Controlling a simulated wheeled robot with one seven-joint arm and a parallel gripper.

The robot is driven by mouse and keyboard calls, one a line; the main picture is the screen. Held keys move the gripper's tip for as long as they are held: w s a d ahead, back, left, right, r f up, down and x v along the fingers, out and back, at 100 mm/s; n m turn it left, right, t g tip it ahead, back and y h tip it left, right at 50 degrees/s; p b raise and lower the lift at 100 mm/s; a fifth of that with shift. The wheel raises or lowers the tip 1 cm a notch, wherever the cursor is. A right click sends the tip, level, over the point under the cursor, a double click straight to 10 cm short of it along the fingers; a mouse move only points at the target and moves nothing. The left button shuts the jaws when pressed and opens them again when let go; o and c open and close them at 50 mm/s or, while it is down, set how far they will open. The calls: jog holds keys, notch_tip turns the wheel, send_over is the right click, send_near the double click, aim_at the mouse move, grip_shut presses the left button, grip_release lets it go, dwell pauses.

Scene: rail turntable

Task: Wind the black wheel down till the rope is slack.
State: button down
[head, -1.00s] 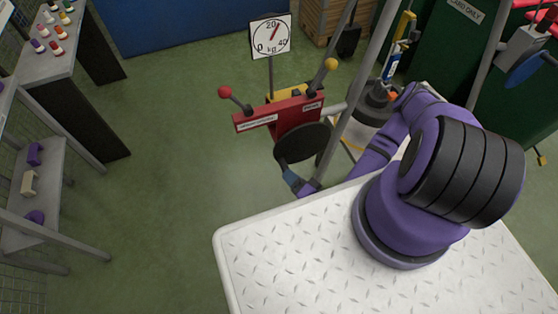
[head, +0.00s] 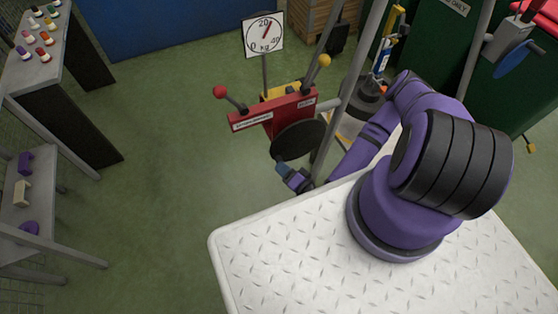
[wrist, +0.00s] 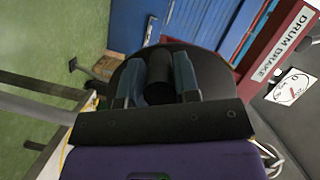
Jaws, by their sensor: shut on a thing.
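The black wheel (head: 303,137) is a dark disc below a red housing (head: 272,113) in the head view. My gripper (head: 281,167) is at its lower left edge. In the wrist view my gripper (wrist: 158,72) has its two blue-grey fingers shut on the wheel's dark upright handle (wrist: 159,80), with the wheel's disc (wrist: 214,76) behind it. A white kg dial (head: 263,36) with a red needle stands behind the housing. Its needle points up, a little right, near 20. I cannot make out the rope or tell whether it is taut.
A red-knobbed lever (head: 221,92) and a yellow-knobbed lever (head: 323,61) rise from the housing. A grey post (head: 347,102) stands close to the wheel's right. A shelf (head: 38,80) with coloured items is far left. Green floor (head: 170,160) between is clear.

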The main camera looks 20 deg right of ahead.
jog(key=shift+d+f+n+h, duration=0.45)
jog(key=shift+f+n, duration=0.35)
jog(key=shift+n, duration=0.2)
jog(key=shift+d+f+g, duration=0.1)
jog(key=shift+d+g, duration=0.05)
jog(key=shift+g, duration=0.15)
jog(key=shift+d+f+n+h, duration=0.25)
jog(key=shift+d+f+n, duration=0.35)
jog(key=shift+n, duration=0.4)
jog(key=shift+d+f+n+g+h, duration=0.3)
jog(key=shift+d+f+n+h, duration=0.2)
jog(key=shift+d+n, duration=0.35)
jog(key=shift+a, duration=0.1)
